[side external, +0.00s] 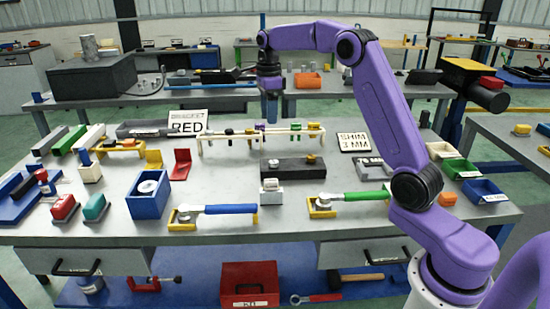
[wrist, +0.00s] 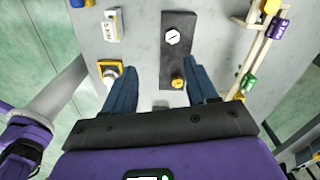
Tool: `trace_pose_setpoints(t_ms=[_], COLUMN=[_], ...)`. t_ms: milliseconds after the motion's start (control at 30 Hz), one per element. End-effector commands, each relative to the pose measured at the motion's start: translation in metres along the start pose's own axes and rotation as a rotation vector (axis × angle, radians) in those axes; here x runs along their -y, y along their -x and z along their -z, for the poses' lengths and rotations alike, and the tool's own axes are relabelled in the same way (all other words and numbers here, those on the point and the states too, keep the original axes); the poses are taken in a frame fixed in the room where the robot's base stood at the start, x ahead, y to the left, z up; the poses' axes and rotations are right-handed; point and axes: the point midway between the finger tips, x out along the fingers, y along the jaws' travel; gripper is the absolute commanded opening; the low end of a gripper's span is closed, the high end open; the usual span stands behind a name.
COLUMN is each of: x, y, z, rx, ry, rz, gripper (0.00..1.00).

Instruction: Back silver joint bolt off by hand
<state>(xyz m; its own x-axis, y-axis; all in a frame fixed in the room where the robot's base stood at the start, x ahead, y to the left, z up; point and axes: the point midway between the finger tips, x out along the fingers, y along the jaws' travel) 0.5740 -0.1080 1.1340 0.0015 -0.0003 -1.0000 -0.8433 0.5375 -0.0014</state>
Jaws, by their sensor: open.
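The silver joint bolt (wrist: 172,37) shows a pale hexagonal head with a dark slot line in the wrist view. It sits in one end of a dark joint bar (wrist: 176,58); a brass-coloured bolt (wrist: 178,82) sits at the other end. In the side view the dark bar (side external: 293,170) lies mid-bench, with the silver bolt (side external: 273,163) at its left and the brass one (side external: 311,158) at its right. My gripper (side external: 270,113) hangs above and behind the bar, pointing down. Its blue fingers (wrist: 163,70) are apart, with nothing between them.
A low rack (side external: 260,134) holding coloured pieces stands behind the bar. A pale grey block (side external: 270,191) stands just in front of it. Blue-handled (side external: 230,209) and green-handled (side external: 352,196) wrenches lie along the front. A blue bin (side external: 148,203) is at left.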

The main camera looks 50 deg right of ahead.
Motion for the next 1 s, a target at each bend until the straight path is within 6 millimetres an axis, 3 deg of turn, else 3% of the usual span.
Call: trace_pose_setpoints(t_ms=[133, 367, 1000], x=[0.02, 0.025, 0.024], y=[-0.003, -0.012, -0.126], z=[0.019, 0.026, 0.026], rx=[-0.001, -0.002, -0.003], ry=[-0.166, -0.223, -0.219], rz=[-0.002, -0.004, -0.006], gripper=[0.57, 0.57, 0.57])
